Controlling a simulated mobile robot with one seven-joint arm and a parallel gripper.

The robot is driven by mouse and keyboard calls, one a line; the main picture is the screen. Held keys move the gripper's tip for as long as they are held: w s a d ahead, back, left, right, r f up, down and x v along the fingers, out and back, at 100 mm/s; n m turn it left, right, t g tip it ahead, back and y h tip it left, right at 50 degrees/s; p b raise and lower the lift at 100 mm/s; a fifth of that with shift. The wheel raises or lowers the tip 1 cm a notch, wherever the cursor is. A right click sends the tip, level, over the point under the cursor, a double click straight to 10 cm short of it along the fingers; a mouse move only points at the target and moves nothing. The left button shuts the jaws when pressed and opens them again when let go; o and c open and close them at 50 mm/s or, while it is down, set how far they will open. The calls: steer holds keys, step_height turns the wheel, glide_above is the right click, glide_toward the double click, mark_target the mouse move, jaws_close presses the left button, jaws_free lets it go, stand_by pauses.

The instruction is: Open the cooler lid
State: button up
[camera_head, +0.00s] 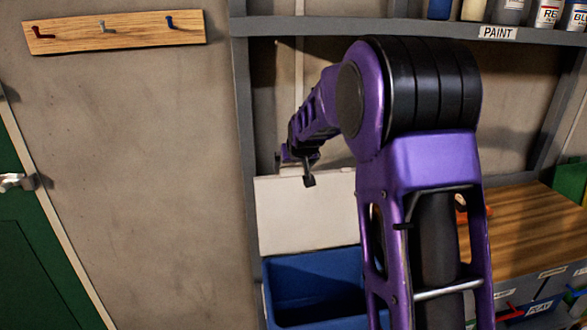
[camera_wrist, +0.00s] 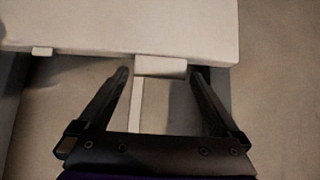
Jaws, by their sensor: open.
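The cooler has a blue body (camera_head: 315,280) and a white lid (camera_head: 305,222). In the head view the lid stands raised at the back of the body, and the open blue interior shows below it. My gripper (camera_head: 303,168) is at the lid's upper edge. In the wrist view the lid (camera_wrist: 130,25) fills the top, with a small white tab (camera_wrist: 160,67) on its edge. My open gripper (camera_wrist: 160,76) has one finger on each side of this tab. I cannot tell whether the fingers touch the lid. My arm hides the cooler's right side.
A grey shelf (camera_head: 400,28) labelled PAINT, with several cans, runs above my arm. A wooden worktop (camera_head: 530,225) with bins below lies to the right.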

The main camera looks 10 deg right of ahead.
steer(key=shift+s+f, duration=0.1)
steer(key=v, duration=1.7)
steer(key=shift+r, duration=0.25)
